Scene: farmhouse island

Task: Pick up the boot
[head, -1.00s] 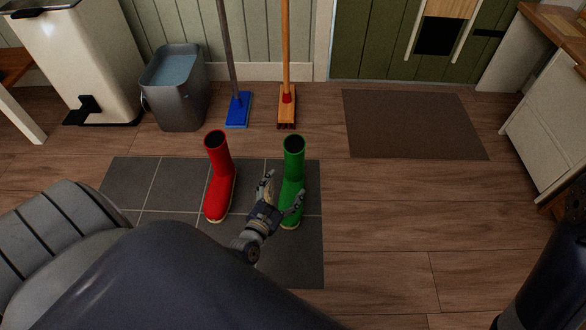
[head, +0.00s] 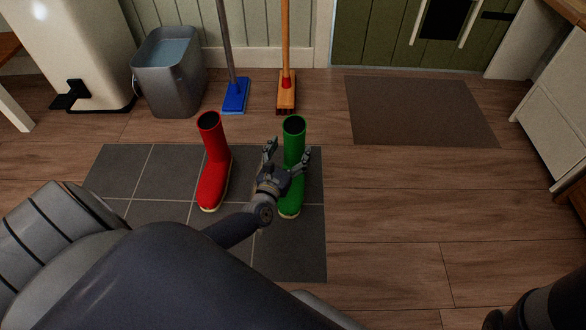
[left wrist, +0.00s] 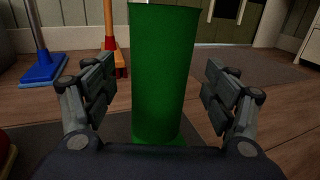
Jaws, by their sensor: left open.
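A green boot (head: 293,134) stands upright on the dark tiled patch (head: 120,180) in the head view. A red boot (head: 214,160) stands upright to its left on the same tiles. My left gripper (head: 288,153) is open at the green boot, with a finger on either side of its shaft. In the left wrist view the green boot shaft (left wrist: 162,75) stands between the two spread fingers of the left gripper (left wrist: 160,88), with a gap on each side. The gripper hides part of the boot in the head view. My right gripper is not in view.
A grey bucket (head: 170,75) of water, a blue mop (head: 236,95) and an orange broom (head: 286,92) stand behind the boots. A brown mat (head: 420,110) lies at the back right. The wooden floor (head: 390,200) right of the tiles is clear.

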